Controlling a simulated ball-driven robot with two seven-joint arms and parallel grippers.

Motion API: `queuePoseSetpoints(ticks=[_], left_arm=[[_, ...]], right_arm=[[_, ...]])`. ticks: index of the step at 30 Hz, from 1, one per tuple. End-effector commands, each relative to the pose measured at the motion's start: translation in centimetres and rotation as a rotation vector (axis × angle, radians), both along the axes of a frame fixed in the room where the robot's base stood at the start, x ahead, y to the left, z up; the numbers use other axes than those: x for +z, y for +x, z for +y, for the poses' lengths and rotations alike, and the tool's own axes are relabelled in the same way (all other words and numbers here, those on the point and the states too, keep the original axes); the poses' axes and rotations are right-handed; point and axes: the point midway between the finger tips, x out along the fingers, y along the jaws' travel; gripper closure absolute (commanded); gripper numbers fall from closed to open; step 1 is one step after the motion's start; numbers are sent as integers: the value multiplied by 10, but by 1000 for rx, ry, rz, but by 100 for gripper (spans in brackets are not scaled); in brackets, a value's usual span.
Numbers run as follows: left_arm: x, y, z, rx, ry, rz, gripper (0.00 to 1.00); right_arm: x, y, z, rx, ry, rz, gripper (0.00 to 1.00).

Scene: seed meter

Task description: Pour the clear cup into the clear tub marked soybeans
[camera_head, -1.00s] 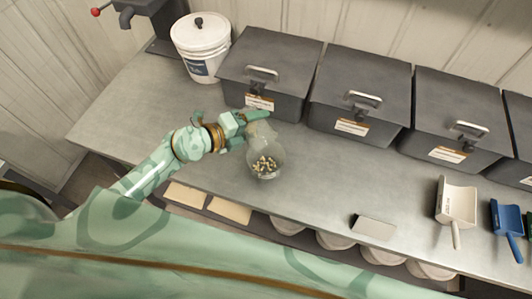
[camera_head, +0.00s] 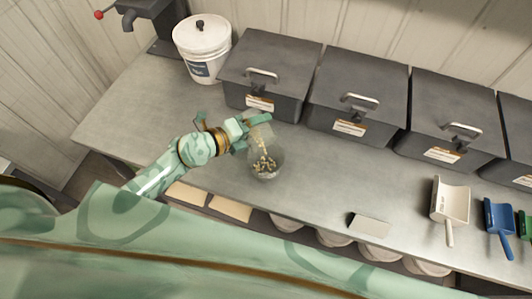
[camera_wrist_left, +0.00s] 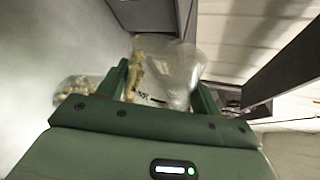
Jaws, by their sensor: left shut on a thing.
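My left gripper (camera_head: 248,124) is shut on the clear cup (camera_head: 262,132) and holds it tilted over the clear tub (camera_head: 266,168) on the bench. Pale seeds show in a streak below the cup and in the tub. In the left wrist view the cup (camera_wrist_left: 178,68) sits between my fingers, with pale seeds along its left side. The tub (camera_wrist_left: 75,86) with seeds in it shows at the left there. The tub's marking cannot be read. My right gripper is not in view.
Several dark lidded bins (camera_head: 270,70) line the back of the bench (camera_head: 310,175). A white lidded bucket (camera_head: 203,55) stands at the back left. A white scoop (camera_head: 450,203) and a blue scoop (camera_head: 499,222) lie at the right.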

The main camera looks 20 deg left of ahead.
Motion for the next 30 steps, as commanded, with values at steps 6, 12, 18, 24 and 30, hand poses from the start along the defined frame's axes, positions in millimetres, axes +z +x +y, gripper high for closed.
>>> queuePoseSetpoints(ticks=[6,12,18,24,30], left_arm=[[2,-1,-1,-1,17,-16,57],[3,-2,-1,-1,33,-32,57],[4,-3,-2,-1,50,-48,57],[4,-3,-3,-1,66,-60,57],[5,-4,-4,-1,81,-76,57]], right_arm=[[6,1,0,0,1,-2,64],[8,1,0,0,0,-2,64],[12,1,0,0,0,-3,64],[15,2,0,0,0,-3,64],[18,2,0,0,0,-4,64]])
